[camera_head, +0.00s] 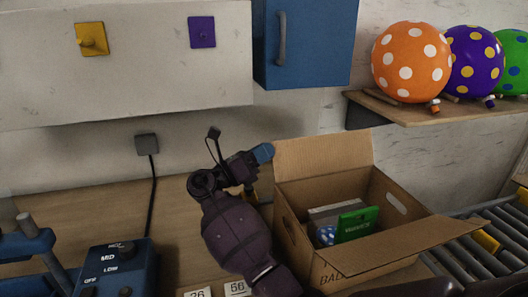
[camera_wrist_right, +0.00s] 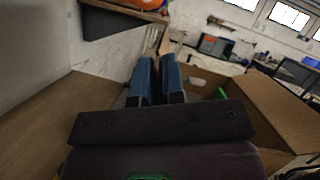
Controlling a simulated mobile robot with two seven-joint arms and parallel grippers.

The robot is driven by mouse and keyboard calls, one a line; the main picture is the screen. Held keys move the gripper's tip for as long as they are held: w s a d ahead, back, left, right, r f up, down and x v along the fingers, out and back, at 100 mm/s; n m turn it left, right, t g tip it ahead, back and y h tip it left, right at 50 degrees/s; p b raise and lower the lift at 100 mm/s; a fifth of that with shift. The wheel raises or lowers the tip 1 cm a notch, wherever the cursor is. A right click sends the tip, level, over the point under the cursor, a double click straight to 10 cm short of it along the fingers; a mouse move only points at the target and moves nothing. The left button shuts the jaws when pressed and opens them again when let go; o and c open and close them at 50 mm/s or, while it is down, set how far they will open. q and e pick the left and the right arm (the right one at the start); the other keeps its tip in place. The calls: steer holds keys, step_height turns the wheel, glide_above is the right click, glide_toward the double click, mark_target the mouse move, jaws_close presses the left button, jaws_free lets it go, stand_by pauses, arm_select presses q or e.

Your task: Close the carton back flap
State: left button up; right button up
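The open brown carton (camera_head: 306,259) stands on the table in the head view. Its back flap (camera_head: 322,155) stands upright, leaning slightly back. My right gripper (camera_head: 262,153) is at the flap's left edge, with its blue fingers level with the upper part of the flap. I cannot tell if they touch it. In the right wrist view, the two blue fingers (camera_wrist_right: 159,78) lie close together with only a narrow gap and nothing visibly held. The carton (camera_wrist_right: 262,108) also shows to the right there. My left gripper is not in view.
Inside the carton are a green packet (camera_head: 356,223), a grey box and a blue dotted item. Another flap (camera_head: 395,243) spreads out at the front right. A roller conveyor (camera_head: 485,250) lies to the right. Number cards (camera_head: 237,288) lie in front.

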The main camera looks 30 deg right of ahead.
jaws_close()
steer(key=shift+s+a+r+m+g+y+p, duration=0.1)
steer(key=shift+s+a+m+g+p, duration=0.15)
steer(key=shift+s+m+g, duration=1.05)
steer(key=shift+s+a+r+m+g+y+p, duration=0.15)
steer(key=shift+s+m+g+p, duration=0.25)
steer(key=shift+m, duration=1.75)
steer(key=shift+s+a+r+m+g+y+p, duration=0.15)
steer(key=shift+s+m+g, duration=0.7)
steer(key=shift+m, duration=0.9)
steer(key=shift+w, duration=0.15)
steer(key=shift+o, duration=2.3)
jaws_free()
